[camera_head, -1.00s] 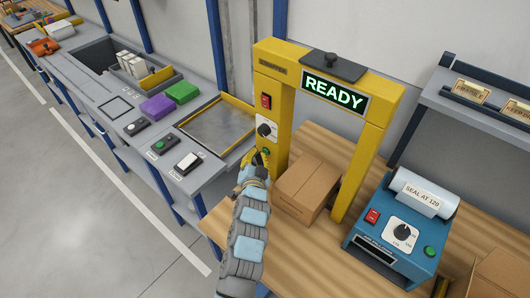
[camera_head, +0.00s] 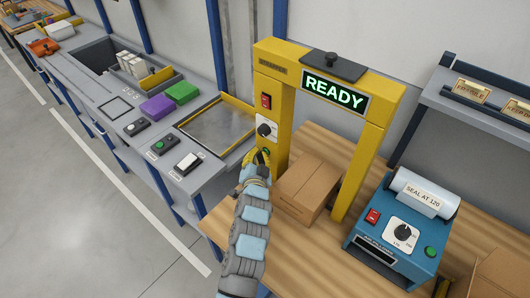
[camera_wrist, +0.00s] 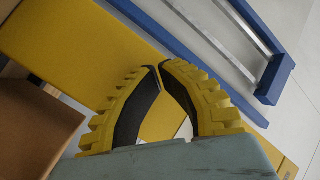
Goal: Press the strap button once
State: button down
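The yellow strapper (camera_head: 327,73) stands as an arch over the bench, with a lit green READY display (camera_head: 335,92). On its left post are a red switch (camera_head: 266,101), a dial (camera_head: 266,131) and, low down, a small green button (camera_head: 267,151), partly hidden by my fingers. My gripper (camera_head: 262,154) is at this button; I cannot tell whether it touches. In the wrist view the yellow finger tips (camera_wrist: 157,68) meet with nothing between them, in front of yellow surface; the button is hidden there.
A cardboard box (camera_head: 309,187) sits under the arch, right of my gripper. A blue sealer (camera_head: 398,225) with its own dial and buttons stands further right. A grey bench (camera_head: 207,172) with several switches is at left.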

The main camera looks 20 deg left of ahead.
jog(key=shift+w, duration=0.1)
dwell(0.6)
jog(key=shift+s+a+p, duration=0.25)
jog(key=shift+s+p, duration=0.2)
jog(key=shift+s, duration=0.3)
jog(key=s+p, duration=0.1)
jog(key=s+a, duration=0.1)
jog(key=s, duration=0.1)
jog(key=s+p, duration=0.1)
jog(key=shift+s+a+p, duration=0.3)
jog(key=shift+a, duration=0.05)
dwell(0.6)
